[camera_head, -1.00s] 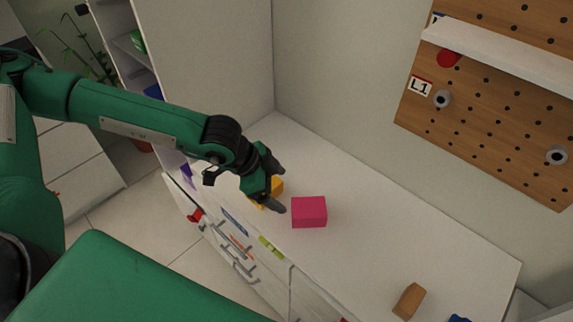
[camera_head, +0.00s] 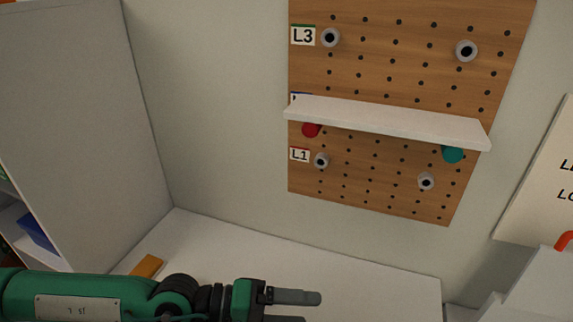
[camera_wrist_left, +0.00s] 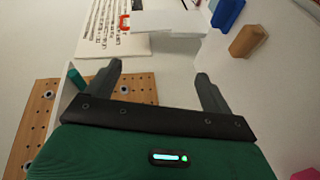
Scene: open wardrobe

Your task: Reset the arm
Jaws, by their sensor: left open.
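My left arm comes in from the lower left of the head view, low over the white counter (camera_head: 370,283). Its left gripper (camera_head: 305,308) points right, and its lower finger is cut by the bottom edge. In the left wrist view the two fingers (camera_wrist_left: 158,85) stand apart with nothing between them. My right gripper is in neither view.
A pegboard (camera_head: 385,120) with a white shelf (camera_head: 390,123) and several pegs hangs on the wall. An orange block (camera_head: 147,266) lies behind my arm. The wrist view shows a tan block (camera_wrist_left: 248,40) and a blue object (camera_wrist_left: 227,12).

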